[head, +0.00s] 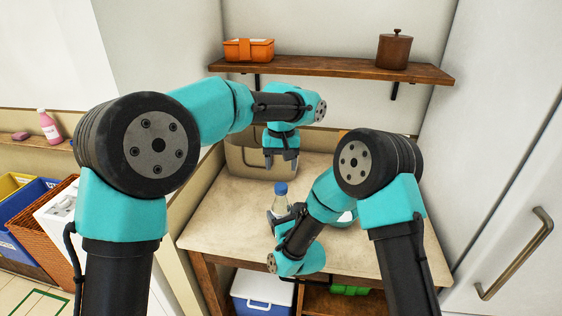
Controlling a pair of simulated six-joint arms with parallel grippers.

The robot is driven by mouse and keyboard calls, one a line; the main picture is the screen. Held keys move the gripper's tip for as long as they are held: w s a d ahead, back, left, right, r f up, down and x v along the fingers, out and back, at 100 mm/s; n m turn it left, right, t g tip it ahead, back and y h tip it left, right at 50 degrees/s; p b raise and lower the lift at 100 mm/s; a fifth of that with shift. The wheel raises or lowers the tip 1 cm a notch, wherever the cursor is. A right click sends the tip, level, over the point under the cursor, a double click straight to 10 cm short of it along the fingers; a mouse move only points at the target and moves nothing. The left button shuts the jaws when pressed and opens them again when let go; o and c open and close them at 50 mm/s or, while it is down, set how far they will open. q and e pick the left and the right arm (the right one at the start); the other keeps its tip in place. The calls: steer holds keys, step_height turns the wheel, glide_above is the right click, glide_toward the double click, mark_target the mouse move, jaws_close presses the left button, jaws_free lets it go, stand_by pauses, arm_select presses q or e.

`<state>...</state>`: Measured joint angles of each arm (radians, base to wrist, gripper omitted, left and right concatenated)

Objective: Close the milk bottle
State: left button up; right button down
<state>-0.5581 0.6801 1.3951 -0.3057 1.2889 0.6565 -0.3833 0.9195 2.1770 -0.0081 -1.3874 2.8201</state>
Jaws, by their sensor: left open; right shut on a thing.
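The milk bottle (280,204) is clear with a blue cap (281,187) at its top, and it stands upright on the pale counter (228,218). I cannot tell how tightly the cap sits. My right gripper (283,214) is shut on the bottle's body, and the fingers hide its lower part. My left gripper (283,163) is open and empty, pointing down. In the picture it is just above the cap and apart from it.
A wooden shelf (340,70) holds an orange box (249,50) and a brown lidded pot (394,50). A beige appliance (247,158) stands at the counter's back left. A door with a metal handle (516,255) is at right. Crates (30,220) stand on the left.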

mark_target(281, 186)
arm_select(q)
steer(key=n, duration=0.7)
steer(key=shift+r, duration=0.25)
steer(key=shift+f, duration=0.1)
steer(key=shift+f, duration=3.95)
steer(key=c, duration=1)
steer(key=shift+c, duration=0.2)
